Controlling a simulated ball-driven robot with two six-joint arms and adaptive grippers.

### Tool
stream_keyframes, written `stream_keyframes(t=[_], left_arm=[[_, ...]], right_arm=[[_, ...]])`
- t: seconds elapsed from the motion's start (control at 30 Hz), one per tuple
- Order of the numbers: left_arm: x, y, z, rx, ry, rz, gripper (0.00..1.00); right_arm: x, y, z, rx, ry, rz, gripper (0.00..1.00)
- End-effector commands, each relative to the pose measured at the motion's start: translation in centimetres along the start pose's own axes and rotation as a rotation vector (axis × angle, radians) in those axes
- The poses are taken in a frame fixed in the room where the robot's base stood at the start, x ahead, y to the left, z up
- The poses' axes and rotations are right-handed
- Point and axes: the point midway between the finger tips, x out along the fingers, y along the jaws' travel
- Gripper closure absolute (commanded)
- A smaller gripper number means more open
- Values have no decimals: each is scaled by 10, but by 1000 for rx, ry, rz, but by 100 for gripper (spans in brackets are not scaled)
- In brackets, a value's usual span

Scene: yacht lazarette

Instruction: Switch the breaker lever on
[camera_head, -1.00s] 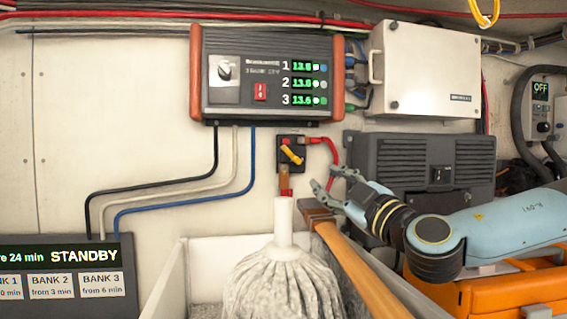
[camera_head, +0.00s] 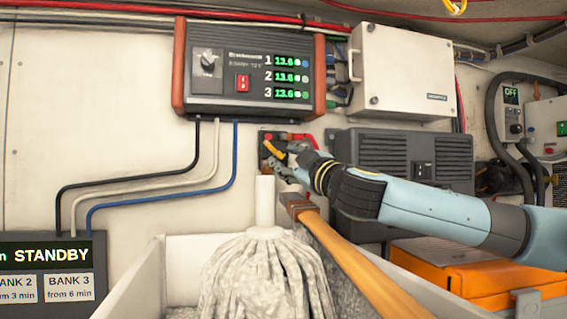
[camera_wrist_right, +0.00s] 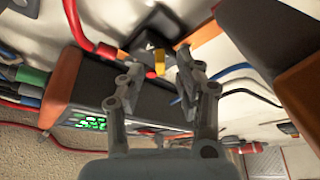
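The breaker is a small black block (camera_head: 265,138) on the white wall below the charger, with a yellow lever (camera_head: 274,150) that lies diagonally across its front. My right gripper (camera_head: 281,159) is at the breaker and partly covers its lower right side. In the right wrist view, the gripper (camera_wrist_right: 161,68) is open. The yellow lever (camera_wrist_right: 159,56) shows in the gap between its fingertips, near a red spot. I cannot tell whether a finger touches it. My left gripper is not in view.
A charger (camera_head: 250,70) hangs above the breaker, with a white box (camera_head: 403,70) to its right. A mop (camera_head: 262,275) and a wooden handle (camera_head: 350,265) stand in a white bin (camera_head: 150,275) below. A dark vented unit (camera_head: 400,150) is behind my right arm.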

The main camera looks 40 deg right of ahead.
Motion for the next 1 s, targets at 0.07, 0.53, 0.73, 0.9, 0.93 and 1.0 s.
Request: stream_keyframes(t=[0.07, 0.53, 0.73, 0.9, 0.93, 1.0], left_arm=[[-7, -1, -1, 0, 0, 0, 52], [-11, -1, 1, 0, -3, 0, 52], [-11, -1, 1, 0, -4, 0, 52], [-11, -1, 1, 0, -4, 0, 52], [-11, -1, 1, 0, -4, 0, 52], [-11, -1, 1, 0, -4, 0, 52]], right_arm=[[8, 3, -3, 5, 0, 3, 65], [18, 0, -3, 0, 5, -2, 65], [18, 0, -3, 0, 5, -2, 85], [18, 0, -3, 0, 4, -2, 100], [18, 0, -3, 0, 4, -2, 100], [18, 0, -2, 0, 4, -2, 100]])
